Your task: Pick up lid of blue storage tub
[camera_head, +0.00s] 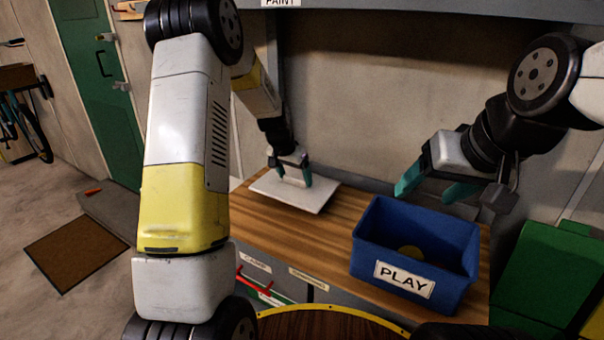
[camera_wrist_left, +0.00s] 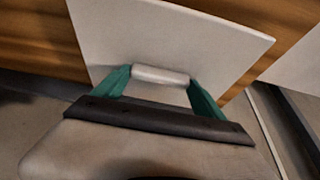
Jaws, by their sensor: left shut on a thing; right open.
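The blue storage tub (camera_head: 415,255) with a "PLAY" label stands uncovered on the right part of the wooden counter. A small yellowish round thing (camera_head: 411,252) shows inside it. The white lid (camera_head: 322,194) is at the left part of the counter; I cannot tell whether it touches the wood. My left gripper (camera_head: 291,178) is shut on the lid's handle; the left wrist view shows the fingers at both ends of the pale handle (camera_wrist_left: 160,75). My right gripper (camera_head: 427,187) is open and empty above the tub's back left side.
The wooden counter (camera_head: 338,240) is bare between lid and tub. A wall stands behind it and a grey shelf marked "PAINT" (camera_head: 281,3) hangs above. A green bin (camera_head: 545,270) stands at the right. A round yellow-rimmed wooden surface (camera_head: 325,325) is at the front.

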